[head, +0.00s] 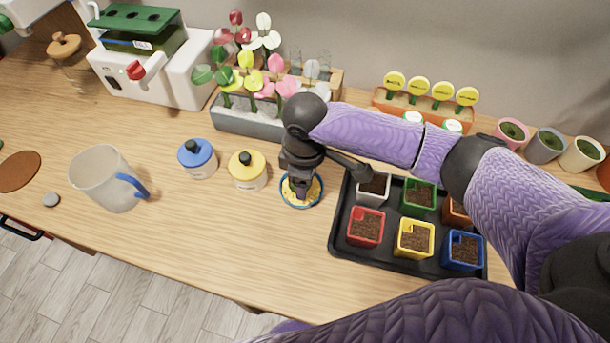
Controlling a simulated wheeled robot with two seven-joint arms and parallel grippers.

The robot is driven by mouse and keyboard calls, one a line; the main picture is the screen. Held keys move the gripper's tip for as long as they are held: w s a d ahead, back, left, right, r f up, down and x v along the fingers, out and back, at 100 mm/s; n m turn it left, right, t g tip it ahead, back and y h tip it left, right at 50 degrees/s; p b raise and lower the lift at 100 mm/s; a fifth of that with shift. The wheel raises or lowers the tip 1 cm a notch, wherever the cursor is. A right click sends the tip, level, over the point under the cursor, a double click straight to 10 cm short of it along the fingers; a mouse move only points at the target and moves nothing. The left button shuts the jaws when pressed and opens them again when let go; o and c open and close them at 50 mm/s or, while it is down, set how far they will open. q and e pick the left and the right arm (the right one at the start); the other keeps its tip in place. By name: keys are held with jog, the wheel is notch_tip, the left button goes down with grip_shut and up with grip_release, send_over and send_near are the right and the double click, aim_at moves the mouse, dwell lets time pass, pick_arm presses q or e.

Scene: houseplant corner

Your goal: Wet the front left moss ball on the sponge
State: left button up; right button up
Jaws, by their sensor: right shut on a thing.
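My right gripper (300,188) points down over a round blue-rimmed dish (287,201) with a yellow sponge-like filling (313,192). Its fingertips are at or just above the yellow surface; I cannot tell whether they touch it. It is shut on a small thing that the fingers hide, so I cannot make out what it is. Green moss-like mounds show in a pink pot (508,142), a grey pot (546,153) and a cream pot (580,157) at the right. My left gripper is not in view.
A black tray (340,240) with several coloured soil pots is right of the dish. A yellow-lidded jar (247,179) and blue-lidded jar (199,166) stand left, then a clear jug (104,184). A flower planter (235,120) stands behind. The table front is clear.

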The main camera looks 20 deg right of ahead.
jog(key=shift+s+f, duration=0.1)
dwell(1.0)
jog(key=shift+p, duration=0.3)
notch_tip(320, 180, up, 7)
jog(key=p, duration=0.8)
jog(key=shift+r+p, duration=0.2)
jog(key=shift+p, duration=0.1)
jog(key=shift+f, duration=0.15)
